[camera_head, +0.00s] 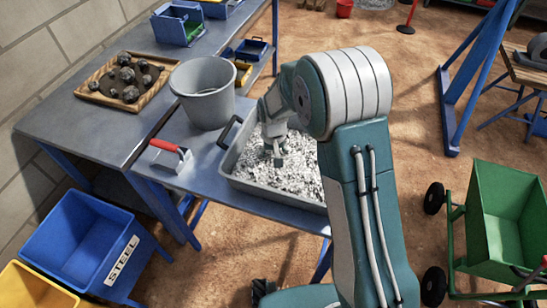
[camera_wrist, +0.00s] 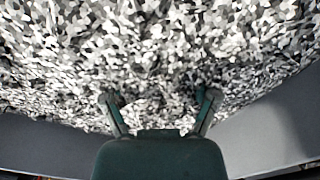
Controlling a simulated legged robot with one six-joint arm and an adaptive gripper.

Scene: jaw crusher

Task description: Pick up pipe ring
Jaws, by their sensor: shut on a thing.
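My gripper (camera_head: 278,157) reaches down into a grey tray (camera_head: 236,164) filled with grey and white metal chips (camera_head: 296,165). In the wrist view my gripper (camera_wrist: 160,100) has its two fingertips down in the chips (camera_wrist: 150,50), a little apart. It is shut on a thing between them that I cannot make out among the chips. I cannot pick out a pipe ring in either view.
A grey bucket (camera_head: 205,100) stands close behind the tray's left side. A wooden tray (camera_head: 88,88) with dark lumps is at the back left. A green cart (camera_head: 500,215) stands on the right.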

